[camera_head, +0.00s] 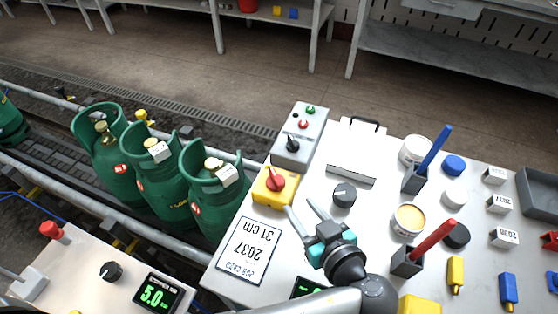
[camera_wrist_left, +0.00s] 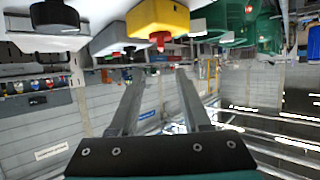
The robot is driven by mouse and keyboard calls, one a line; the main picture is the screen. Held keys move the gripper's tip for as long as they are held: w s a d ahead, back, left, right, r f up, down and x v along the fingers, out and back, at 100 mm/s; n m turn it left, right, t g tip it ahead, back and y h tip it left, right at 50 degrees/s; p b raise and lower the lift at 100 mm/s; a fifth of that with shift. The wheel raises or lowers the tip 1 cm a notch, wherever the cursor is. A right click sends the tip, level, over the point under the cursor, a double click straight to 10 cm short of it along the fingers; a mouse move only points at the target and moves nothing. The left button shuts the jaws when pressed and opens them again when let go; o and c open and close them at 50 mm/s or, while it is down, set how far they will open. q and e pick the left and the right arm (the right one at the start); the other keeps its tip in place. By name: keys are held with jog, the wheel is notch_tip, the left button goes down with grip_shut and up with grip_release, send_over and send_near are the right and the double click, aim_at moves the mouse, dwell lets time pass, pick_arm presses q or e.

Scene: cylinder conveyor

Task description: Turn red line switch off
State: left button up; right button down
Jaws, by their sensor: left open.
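The red switch (camera_head: 276,180) is a red rotary knob on a yellow box (camera_head: 272,198) at the left edge of the white table. My left gripper (camera_head: 300,204) is open and empty, its two fingers pointing towards the yellow box, a short way from the red knob. In the left wrist view the red knob (camera_wrist_left: 160,39) hangs from the yellow box (camera_wrist_left: 158,17), beyond the open fingertips (camera_wrist_left: 156,76) and above the gap between them. My right gripper is not in view.
A black dial (camera_head: 344,194) stands close to the fingers' right. A grey control box (camera_head: 300,137) with buttons and a black knob is behind the yellow box. A printed card (camera_head: 244,250) lies in front. Green gas cylinders (camera_head: 208,188) line the conveyor at left.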

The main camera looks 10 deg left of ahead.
aim_at(276, 178)
pick_arm(q)
jog(key=b+x, duration=0.1)
jog(key=x, duration=1.3)
jog(key=shift+w+a+f, duration=0.15)
jog(key=shift+w+a, duration=0.05)
jog(key=shift+a, duration=0.2)
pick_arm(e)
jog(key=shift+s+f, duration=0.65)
pick_arm(q)
jog(key=shift+c, duration=0.2)
grip_shut()
